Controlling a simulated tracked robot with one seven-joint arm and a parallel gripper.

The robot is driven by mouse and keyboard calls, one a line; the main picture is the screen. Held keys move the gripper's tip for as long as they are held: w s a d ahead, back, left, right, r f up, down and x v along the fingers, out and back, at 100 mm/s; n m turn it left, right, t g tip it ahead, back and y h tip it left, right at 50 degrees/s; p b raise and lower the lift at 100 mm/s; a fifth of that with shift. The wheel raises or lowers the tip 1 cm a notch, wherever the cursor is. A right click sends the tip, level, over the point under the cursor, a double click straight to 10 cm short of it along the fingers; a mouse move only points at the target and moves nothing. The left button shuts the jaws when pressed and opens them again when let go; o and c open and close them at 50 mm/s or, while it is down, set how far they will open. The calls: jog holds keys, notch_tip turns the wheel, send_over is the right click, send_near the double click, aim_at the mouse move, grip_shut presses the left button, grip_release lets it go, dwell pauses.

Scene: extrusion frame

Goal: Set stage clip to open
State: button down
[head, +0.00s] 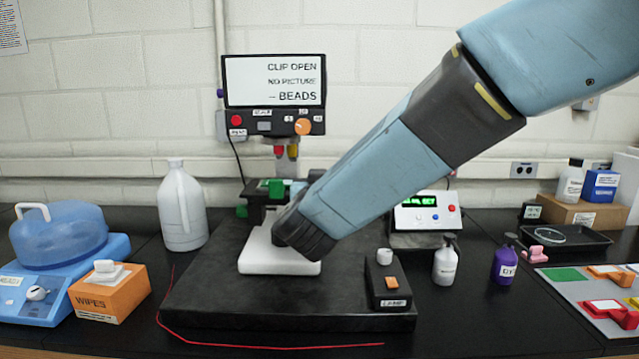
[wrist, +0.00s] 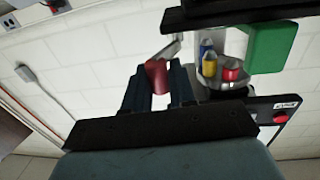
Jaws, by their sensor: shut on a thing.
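The microscope's screen (head: 274,81) reads "CLIP OPEN", "NO PICTURE" and "BEADS". The dark stage (head: 258,205) is below the objectives, partly hidden by my arm. In the wrist view, my gripper (wrist: 158,82) has its two dark fingers on either side of a dark red grip (wrist: 157,72). A short grey metal arm (wrist: 168,49) runs from this grip toward the stage, and it looks like the stage clip. My gripper is shut on this grip. In the head view my fingertips and the clip are hidden behind my arm.
Objectives (wrist: 209,63) and a green block (wrist: 272,45) are close to the right of my fingers in the wrist view. A white jug (head: 182,208) stands left of the microscope.

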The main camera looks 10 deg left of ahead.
jog(key=c, duration=1.1)
grip_release()
jog(key=shift+s, duration=0.15)
jog(key=s, duration=0.4)
jog(key=s+d, duration=0.1)
jog(key=s, duration=0.4)
jog(key=s+d, duration=0.1)
jog(key=s, duration=0.3)
jog(key=shift+s, duration=0.2)
